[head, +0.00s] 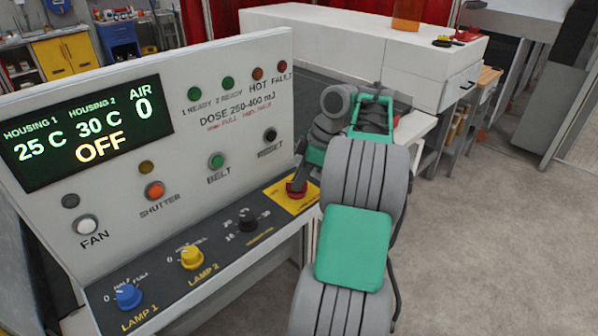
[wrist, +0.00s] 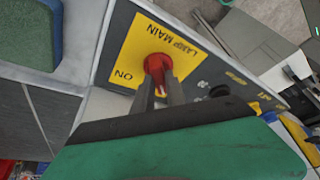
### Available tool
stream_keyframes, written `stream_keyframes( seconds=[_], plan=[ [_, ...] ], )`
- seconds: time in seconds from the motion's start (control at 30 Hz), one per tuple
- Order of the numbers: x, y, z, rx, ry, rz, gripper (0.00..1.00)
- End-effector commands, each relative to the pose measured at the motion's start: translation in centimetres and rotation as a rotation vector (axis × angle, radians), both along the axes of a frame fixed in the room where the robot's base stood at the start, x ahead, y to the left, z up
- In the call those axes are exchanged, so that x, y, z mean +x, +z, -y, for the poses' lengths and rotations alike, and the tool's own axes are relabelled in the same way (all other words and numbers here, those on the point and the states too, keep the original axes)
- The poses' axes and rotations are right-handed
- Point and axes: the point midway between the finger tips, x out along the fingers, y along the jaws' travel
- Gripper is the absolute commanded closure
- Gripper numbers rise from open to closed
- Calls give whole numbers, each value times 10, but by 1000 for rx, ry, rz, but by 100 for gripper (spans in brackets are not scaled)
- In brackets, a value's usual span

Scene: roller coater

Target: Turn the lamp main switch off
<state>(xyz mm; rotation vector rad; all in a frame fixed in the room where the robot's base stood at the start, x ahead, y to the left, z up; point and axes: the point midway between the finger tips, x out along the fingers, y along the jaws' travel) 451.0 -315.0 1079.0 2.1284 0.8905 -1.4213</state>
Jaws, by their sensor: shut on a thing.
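The lamp main switch is a red rotary knob (head: 296,188) on a yellow plate (head: 309,205) at the right end of the console's sloped panel. In the wrist view the red knob (wrist: 157,66) sits on the yellow plate (wrist: 137,45), which is lettered LAMP MAIN and ON. My gripper (wrist: 160,93) has one finger on each side of the knob's handle and is shut on it. The handle points toward my gripper's palm, with a pale mark between the fingers. In the head view my arm hides part of the plate, and the fingertips are hard to make out.
The console display (head: 85,132) reads 25 C, 30 C, AIR 0 and OFF. Left of the switch sit a black knob (head: 247,220), the yellow LAMP 2 knob (head: 191,258) and the blue LAMP 1 knob (head: 128,297). A white cabinet (head: 360,45) stands behind; floor at right is clear.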

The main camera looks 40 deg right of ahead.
Motion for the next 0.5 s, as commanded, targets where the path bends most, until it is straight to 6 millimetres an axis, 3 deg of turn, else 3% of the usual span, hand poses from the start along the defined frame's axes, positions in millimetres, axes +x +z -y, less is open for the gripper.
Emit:
stream_keyframes(
  seconds=[0.5],
  plan=[
    [0, 1, 1, -3, 37, 2, 100]
  ],
)
